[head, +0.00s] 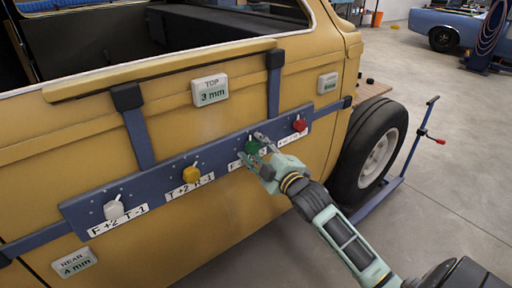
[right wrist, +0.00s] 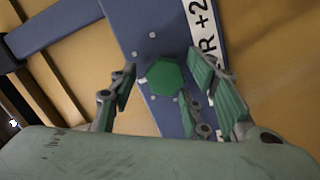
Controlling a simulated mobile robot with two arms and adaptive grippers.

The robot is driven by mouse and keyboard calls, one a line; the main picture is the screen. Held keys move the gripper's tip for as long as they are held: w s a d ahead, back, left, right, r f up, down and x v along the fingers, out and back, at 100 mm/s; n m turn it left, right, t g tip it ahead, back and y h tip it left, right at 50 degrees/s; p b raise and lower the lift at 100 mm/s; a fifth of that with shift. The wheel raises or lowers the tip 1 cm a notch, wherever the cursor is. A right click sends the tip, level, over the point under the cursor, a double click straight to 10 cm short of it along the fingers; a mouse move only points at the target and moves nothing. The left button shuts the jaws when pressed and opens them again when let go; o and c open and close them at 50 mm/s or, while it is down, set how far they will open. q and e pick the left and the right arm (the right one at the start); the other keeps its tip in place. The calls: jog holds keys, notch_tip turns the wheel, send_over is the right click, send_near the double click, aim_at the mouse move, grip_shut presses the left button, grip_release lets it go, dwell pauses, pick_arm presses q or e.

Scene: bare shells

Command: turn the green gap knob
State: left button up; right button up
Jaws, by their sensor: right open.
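The green knob (head: 252,146) sits on a blue bar (head: 152,181) fixed across the yellow car door. In the right wrist view the green knob (right wrist: 165,77) is a faceted cap between my spread fingers. My right gripper (head: 256,147) is open at the knob, its fingers on either side of it. In the right wrist view, gaps show between the gripper (right wrist: 166,66) and the knob, with no clear contact. The gripper partly hides the knob's label in the head view. My left gripper is not in view.
On the same bar are a white knob (head: 113,209), a yellow knob (head: 191,174) and a red knob (head: 299,124). Signs read TOP 3 mm (head: 210,90) and REAR 4 mm (head: 74,262). A wheel (head: 378,160) and a blue stand (head: 398,184) are at right, with open floor beyond.

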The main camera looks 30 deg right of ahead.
jog(key=shift+w, duration=0.35)
jog(key=shift+c, duration=0.4)
